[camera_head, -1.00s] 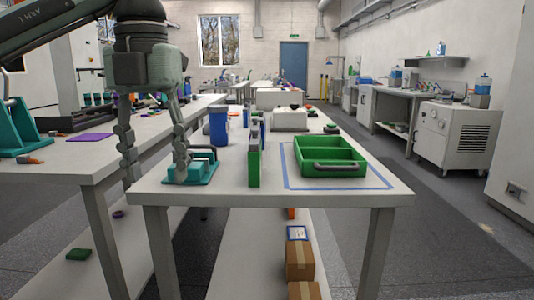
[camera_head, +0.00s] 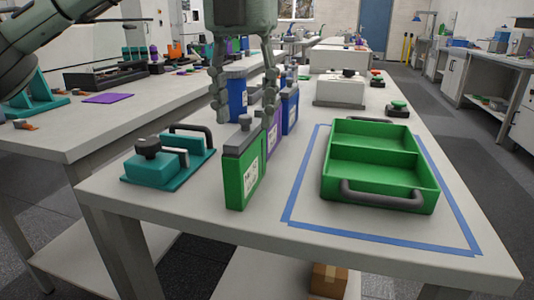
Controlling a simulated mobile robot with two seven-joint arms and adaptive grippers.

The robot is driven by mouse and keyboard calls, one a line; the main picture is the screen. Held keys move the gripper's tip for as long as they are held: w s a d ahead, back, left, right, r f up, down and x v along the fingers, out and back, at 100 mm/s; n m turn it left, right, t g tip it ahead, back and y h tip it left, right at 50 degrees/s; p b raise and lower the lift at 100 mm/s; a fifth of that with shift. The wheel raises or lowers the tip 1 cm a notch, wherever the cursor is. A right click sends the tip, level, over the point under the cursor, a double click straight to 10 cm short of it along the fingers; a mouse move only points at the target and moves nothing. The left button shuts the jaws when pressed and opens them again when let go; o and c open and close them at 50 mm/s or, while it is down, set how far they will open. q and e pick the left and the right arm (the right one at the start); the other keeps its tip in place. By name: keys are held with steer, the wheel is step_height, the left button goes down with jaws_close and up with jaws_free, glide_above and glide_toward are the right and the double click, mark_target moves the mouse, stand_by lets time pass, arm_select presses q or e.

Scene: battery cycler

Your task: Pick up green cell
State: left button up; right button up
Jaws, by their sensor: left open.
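The green cell (camera_head: 242,180) is a tall green block with a grey top and a white label. It stands upright on the near table, at the front of a row of cells. My left gripper (camera_head: 245,115) comes down from the top of the head view, pointing downward. Its two fingers are apart with nothing seen between them, and the fingertips are near the height of the green cell's top. I cannot tell whether they touch it. My right gripper is not in view.
A purple cell (camera_head: 273,135) and a blue cell (camera_head: 290,108) stand behind the green one. A teal fixture (camera_head: 170,170) with a black knob is to the left. A green divided tray (camera_head: 375,178) sits right, inside a blue tape outline (camera_head: 375,254). A blue container (camera_head: 236,97) stands behind the gripper.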

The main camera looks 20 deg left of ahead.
mark_target(246, 153)
arm_select(q)
steer(key=shift+f, duration=0.3)
step_height(246, 153, down, 7)
steer(key=shift+s+f, duration=0.1)
jaws_close()
stand_by(0.4)
